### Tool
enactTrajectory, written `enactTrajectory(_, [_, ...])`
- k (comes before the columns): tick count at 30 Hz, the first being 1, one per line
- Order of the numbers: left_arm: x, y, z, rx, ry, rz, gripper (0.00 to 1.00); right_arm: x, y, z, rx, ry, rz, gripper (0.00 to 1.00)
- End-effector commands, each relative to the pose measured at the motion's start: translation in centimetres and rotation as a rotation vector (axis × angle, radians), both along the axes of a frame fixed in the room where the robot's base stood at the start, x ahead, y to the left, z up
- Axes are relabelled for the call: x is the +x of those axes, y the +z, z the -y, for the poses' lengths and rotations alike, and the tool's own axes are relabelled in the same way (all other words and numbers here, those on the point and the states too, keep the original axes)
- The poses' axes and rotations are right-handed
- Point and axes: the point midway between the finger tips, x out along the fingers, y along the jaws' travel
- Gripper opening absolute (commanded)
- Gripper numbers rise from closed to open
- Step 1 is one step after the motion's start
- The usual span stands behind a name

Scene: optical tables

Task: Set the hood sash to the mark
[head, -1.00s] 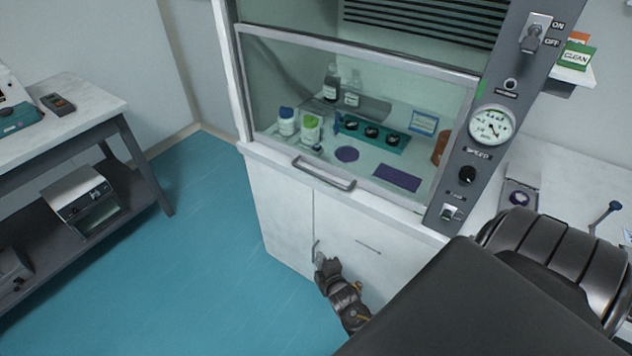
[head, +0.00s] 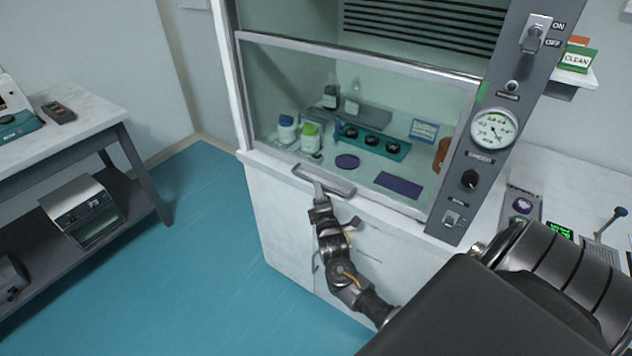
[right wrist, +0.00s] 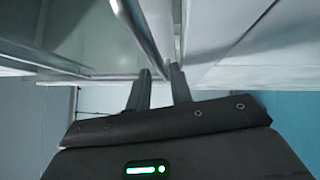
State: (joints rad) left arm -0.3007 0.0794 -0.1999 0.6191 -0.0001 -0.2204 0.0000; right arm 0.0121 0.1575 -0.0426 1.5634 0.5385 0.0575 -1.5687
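The hood sash (head: 300,75) is a framed glass panel. It stands low, its bottom edge near the white sill. A grey bar handle (head: 340,189) is on its lower front; the bar also shows in the right wrist view (right wrist: 138,32). A green mark (head: 482,92) is on the right post, near the sash's top rail. My right gripper (head: 318,188) reaches up to the left part of the handle. In the right wrist view its fingers (right wrist: 160,72) are apart, with the bar's far end between the tips. I cannot tell if they touch it. My left gripper is out of view.
Inside the hood, behind the glass, are bottles (head: 287,130), a teal rack (head: 375,143) and a purple mat (head: 398,185). A control panel (head: 478,150) with a gauge stands at the right. A side bench (head: 80,118) is at the left, with clear floor between.

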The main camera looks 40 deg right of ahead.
Motion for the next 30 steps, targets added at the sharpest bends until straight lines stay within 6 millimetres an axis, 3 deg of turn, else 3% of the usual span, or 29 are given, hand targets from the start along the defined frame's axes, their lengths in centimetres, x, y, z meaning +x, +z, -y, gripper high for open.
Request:
enactTrajectory(9, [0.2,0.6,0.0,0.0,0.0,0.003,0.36,3.3,0.5,1.7,0.001,0.001,0.0,0.22])
enactTrajectory(19, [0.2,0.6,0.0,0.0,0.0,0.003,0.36,3.6,0.5,1.9,0.001,0.001,-0.001,0.22])
enactTrajectory(24, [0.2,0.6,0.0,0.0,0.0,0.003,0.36,3.6,0.5,1.8,0.001,0.001,-0.001,0.01])
enactTrajectory(30, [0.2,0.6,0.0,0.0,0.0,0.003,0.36,3.5,0.5,1.8,0.001,0.001,-0.001,0.0])
